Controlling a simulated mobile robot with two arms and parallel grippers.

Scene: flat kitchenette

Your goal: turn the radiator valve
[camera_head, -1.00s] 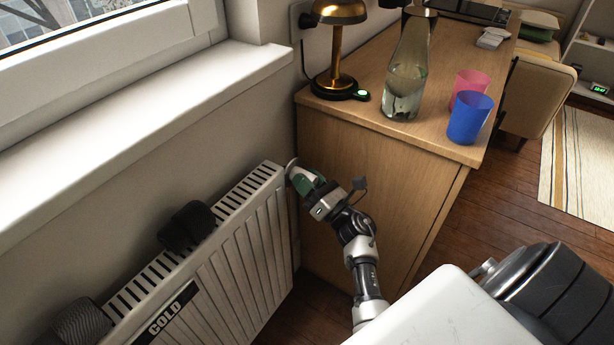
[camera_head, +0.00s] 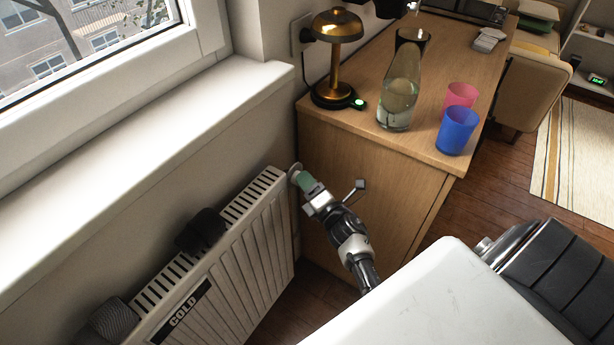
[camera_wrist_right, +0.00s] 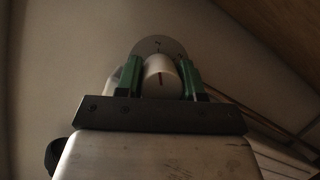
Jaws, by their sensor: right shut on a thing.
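The white radiator (camera_head: 225,262) with a "COLD" label stands under the window sill. Its valve (camera_head: 294,170) is at the upper right end, next to the wooden cabinet. My right gripper (camera_head: 305,181), with green fingers, is shut on the valve. In the right wrist view the white valve knob (camera_wrist_right: 161,78), with a dark mark line on it, sits between the two green fingers of my gripper (camera_wrist_right: 163,80), and a round pale disc (camera_wrist_right: 160,46) shows behind it. In the head view the fingers hide part of the knob. My left gripper is not in view.
The wooden cabinet (camera_head: 345,190) stands close to the right of the valve. On it are a brass lamp (camera_head: 338,60), a glass bottle (camera_head: 398,98), a pink cup (camera_head: 460,95) and a blue cup (camera_head: 458,132).

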